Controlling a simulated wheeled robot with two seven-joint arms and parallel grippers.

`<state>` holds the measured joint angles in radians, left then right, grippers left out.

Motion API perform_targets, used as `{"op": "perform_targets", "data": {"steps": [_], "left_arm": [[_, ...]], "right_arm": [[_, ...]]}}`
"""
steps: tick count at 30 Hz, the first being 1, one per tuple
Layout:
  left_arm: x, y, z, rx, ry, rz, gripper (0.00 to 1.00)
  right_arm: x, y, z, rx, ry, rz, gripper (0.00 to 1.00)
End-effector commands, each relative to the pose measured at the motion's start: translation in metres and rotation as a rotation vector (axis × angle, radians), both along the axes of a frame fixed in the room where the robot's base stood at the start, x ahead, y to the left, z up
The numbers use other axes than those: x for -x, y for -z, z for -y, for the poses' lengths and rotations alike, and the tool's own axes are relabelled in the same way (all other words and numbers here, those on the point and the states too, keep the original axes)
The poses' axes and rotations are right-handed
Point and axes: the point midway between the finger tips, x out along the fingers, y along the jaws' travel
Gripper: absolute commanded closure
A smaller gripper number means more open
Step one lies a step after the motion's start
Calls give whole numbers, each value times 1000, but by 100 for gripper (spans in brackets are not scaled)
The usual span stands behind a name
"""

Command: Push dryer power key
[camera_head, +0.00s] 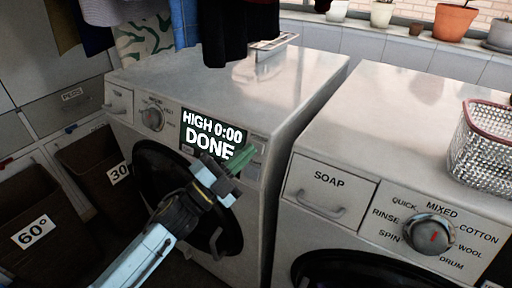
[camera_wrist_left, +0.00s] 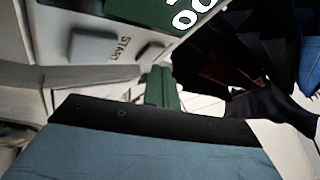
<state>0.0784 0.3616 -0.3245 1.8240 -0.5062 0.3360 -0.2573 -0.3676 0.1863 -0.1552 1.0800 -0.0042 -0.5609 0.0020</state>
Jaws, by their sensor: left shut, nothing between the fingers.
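The dryer (camera_head: 215,80) is the left white machine, and its display (camera_head: 211,134) reads "HIGH 0:00 DONE". Grey keys (camera_head: 256,148) sit just right of the display. In the left wrist view, a key labelled START (camera_wrist_left: 93,46) and another key (camera_wrist_left: 150,54) lie beside the display (camera_wrist_left: 150,12). I cannot read which key is power. My left gripper (camera_head: 240,161) is shut and empty, its green fingers in front of the display's lower right corner, close to the keys. The fingertips (camera_wrist_left: 162,72) also show in the wrist view; contact is unclear. My right gripper is out of view.
A washer (camera_head: 400,110) with a soap drawer (camera_head: 328,190) and dial (camera_head: 430,234) stands to the right. A wire basket (camera_head: 483,150) is on it. Clothes (camera_head: 235,35) hang above the dryer's back. Dark bins (camera_head: 32,215) stand at left.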

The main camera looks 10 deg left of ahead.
Motion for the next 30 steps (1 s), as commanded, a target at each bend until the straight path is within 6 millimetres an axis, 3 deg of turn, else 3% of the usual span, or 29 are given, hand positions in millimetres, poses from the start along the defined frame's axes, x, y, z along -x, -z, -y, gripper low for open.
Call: {"op": "perform_targets", "data": {"steps": [30], "left_arm": [[-8,3,3,0,0,0,100]], "right_arm": [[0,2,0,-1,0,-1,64]]}}
